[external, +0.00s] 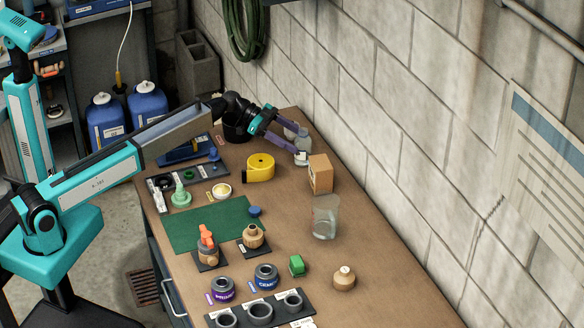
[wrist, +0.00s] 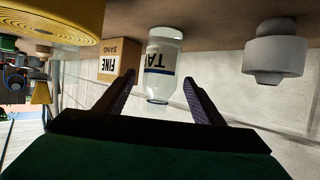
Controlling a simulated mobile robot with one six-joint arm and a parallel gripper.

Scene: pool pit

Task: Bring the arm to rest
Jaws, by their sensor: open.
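My gripper (external: 289,140) reaches over the far end of the brown workbench (external: 385,275) in the external view. Its two purple fingers are spread, and they also show spread in the wrist view (wrist: 159,78). A clear bottle with a label reading "TA..." (wrist: 163,62) appears between and beyond the fingers in the upside-down wrist view. I cannot tell whether a finger touches it. My arm is stretched out from the left, above the back of the bench.
A cardboard box marked "FINE SAND" (wrist: 112,60) and a grey stepped piece (wrist: 272,55) flank the bottle. A yellow tape roll (external: 260,167) and a glass beaker (external: 325,217) stand nearer. A block wall (external: 420,130) runs along the right. The green mat (external: 205,228) is partly bare.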

